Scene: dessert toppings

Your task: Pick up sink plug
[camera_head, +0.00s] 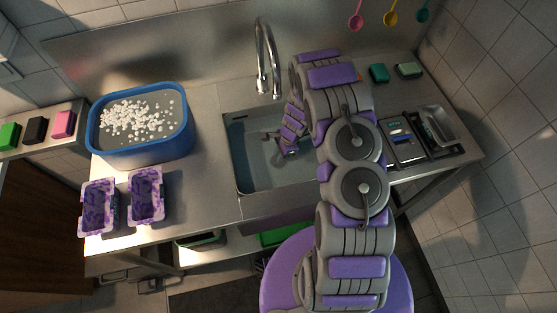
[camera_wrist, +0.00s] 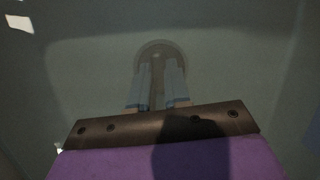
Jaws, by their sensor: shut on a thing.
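The sink plug (camera_wrist: 160,50) shows in the wrist view as a dim round disc at the bottom of the sink. The two fingers of my gripper (camera_wrist: 160,77) reach down to it, a narrow gap between them, and are shut on it. The exact contact is hard to see in the dim light. In the head view my gripper (camera_head: 273,135) is down inside the sink basin (camera_head: 243,165), and the plug cannot be made out there. I cannot tell whether the plug is clear of the drain.
A blue tub (camera_head: 150,148) with white bits stands left of the sink. Two purple-white trays (camera_head: 99,206) sit in front of it. A chrome faucet (camera_head: 266,60) rises behind the basin. A dark rack (camera_head: 405,150) and a metal tray (camera_head: 437,128) lie at the right.

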